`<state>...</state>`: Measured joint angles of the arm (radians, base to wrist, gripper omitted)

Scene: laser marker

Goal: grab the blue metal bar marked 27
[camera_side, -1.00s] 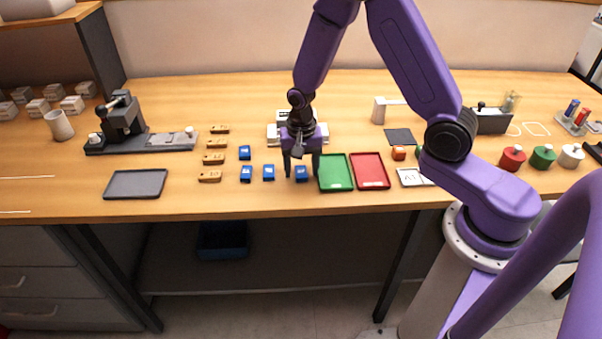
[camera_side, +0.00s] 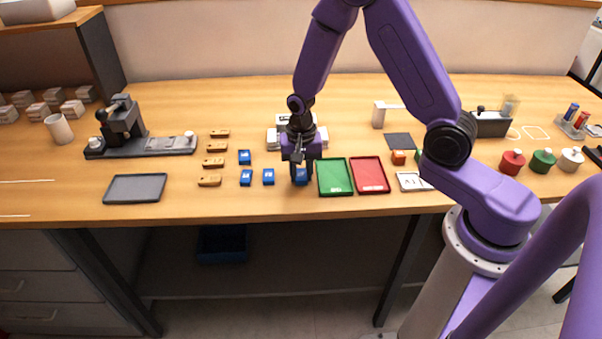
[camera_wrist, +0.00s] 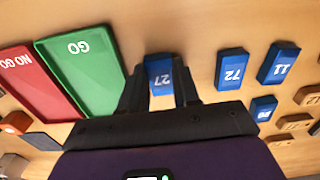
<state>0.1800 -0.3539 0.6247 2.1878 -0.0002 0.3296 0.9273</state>
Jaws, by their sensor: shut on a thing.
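The blue metal bar marked 27 (camera_wrist: 159,76) sits between my gripper's fingers in the wrist view, its number upside down there. In the side view the blue bar (camera_side: 302,175) is mostly hidden behind the fingers. My gripper (camera_side: 301,178) points down at the table and is shut on this bar; the fingers (camera_wrist: 160,88) flank it on both sides in the wrist view. The bar appears to be at table level. Other blue bars stand apart from it: one marked 72 (camera_wrist: 232,69), one marked 11 (camera_wrist: 279,64), and another (camera_wrist: 263,108) whose number is hard to read.
The green GO tray (camera_wrist: 83,102) lies close beside the gripper, with the red NO GO tray (camera_wrist: 28,90) beyond it. Several brass-coloured bars (camera_side: 210,180) lie left of the blue ones. A dark grey tray (camera_side: 135,188) and a black marking device (camera_side: 122,125) are farther left.

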